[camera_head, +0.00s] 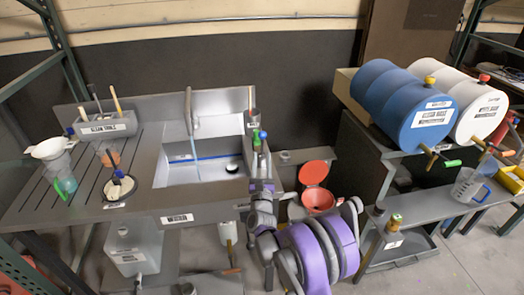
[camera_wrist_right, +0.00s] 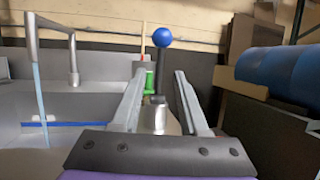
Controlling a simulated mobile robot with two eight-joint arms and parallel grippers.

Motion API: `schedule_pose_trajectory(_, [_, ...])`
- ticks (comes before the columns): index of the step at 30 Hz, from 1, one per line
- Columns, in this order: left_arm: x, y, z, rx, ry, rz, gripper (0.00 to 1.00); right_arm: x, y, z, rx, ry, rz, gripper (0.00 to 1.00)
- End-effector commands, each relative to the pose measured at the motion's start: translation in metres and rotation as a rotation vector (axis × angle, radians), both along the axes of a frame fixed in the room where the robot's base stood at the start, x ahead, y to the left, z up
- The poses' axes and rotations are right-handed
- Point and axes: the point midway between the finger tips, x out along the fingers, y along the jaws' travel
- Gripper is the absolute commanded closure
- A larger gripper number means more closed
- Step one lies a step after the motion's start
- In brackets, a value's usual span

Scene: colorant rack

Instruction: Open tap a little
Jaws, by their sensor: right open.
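At the right side of the sink, a tap lever with a blue ball knob (camera_head: 263,135) stands upright. In the right wrist view the blue knob (camera_wrist_right: 162,38) tops a dark stem above a silver cone-shaped base (camera_wrist_right: 160,118). My right gripper (camera_head: 261,163) is open and empty, its fingers pointing toward the lever. In the wrist view its two fingers (camera_wrist_right: 160,80) lie left and right of the stem; contact cannot be made out. The sink spout (camera_head: 189,105) rises at the basin's back, with a pale blue streak below it. My left gripper is not in view.
A green-topped item (camera_wrist_right: 150,80) stands just behind the lever. The sink basin (camera_head: 170,178) is left of my arm.

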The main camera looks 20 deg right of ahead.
Motion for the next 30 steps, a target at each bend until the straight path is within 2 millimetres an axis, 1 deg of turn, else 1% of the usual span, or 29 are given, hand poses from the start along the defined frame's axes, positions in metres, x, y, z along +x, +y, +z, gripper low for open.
schedule_pose_trajectory(1, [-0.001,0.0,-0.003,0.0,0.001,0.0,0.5,-0.009,0.005,-0.005,0.001,0.001,0.001,0.56])
schedule_pose_trajectory(3, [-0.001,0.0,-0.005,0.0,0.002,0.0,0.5,-0.018,0.009,-0.008,0.001,0.0,0.0,0.56])
schedule_pose_trajectory(6, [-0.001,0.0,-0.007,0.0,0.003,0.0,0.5,-0.027,0.012,-0.011,0.0,-0.001,0.0,0.56])
schedule_pose_trajectory(9, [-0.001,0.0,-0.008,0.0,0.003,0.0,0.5,-0.032,0.015,-0.012,0.0,-0.001,0.0,0.56])
schedule_pose_trajectory(25, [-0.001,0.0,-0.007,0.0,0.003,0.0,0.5,-0.032,0.016,-0.011,-0.01,0.009,0.001,0.56])
schedule_pose_trajectory(28, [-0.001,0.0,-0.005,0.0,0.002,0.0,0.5,-0.032,0.025,-0.001,-0.085,0.076,0.009,0.56])
schedule_pose_trajectory(30, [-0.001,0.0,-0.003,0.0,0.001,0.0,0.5,-0.033,0.037,0.01,-0.201,0.171,0.025,0.56])
